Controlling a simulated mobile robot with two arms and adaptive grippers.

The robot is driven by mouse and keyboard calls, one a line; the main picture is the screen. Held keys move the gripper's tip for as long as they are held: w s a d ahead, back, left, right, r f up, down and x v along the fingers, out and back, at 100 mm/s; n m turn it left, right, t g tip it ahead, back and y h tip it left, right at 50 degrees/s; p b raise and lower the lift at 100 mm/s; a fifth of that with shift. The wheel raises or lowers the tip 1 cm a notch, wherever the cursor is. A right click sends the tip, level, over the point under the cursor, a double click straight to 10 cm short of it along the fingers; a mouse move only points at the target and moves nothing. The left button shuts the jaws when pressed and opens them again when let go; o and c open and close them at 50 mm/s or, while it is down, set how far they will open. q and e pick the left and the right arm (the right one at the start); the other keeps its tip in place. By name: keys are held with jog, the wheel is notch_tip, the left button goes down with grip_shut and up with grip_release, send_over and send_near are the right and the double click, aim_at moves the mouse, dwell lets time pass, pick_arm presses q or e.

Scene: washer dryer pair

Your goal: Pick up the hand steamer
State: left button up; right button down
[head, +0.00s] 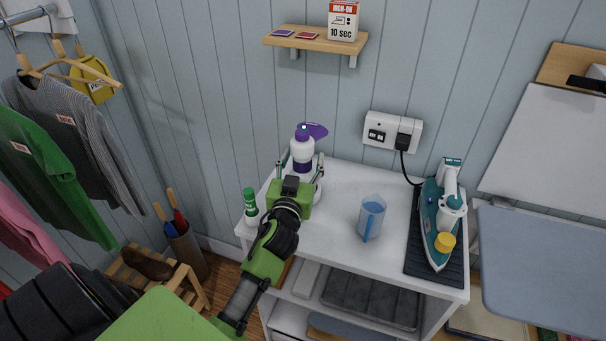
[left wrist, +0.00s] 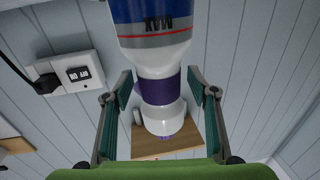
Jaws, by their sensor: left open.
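The hand steamer (head: 303,150) is white with a purple head and stands at the back left of the white cart's top (head: 340,172). My left gripper (head: 300,165) is open in front of it, its fingers pointing toward it. In the left wrist view the steamer (left wrist: 158,62) shows a blue part, a white body and a purple band. The fingers of the left gripper (left wrist: 160,82) stand on either side of it, with gaps visible. The gripper partly hides the steamer's lower part in the head view. My right gripper is not in view.
A blue measuring jug (head: 371,217) is to the right, and a teal iron (head: 436,215) rests on a dark mat. A wooden shelf (head: 315,39) and a wall socket (head: 393,132) are behind.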

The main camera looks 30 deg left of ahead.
pick_arm(q)
jog(key=c, duration=1.2)
jog(key=shift+r, duration=0.15)
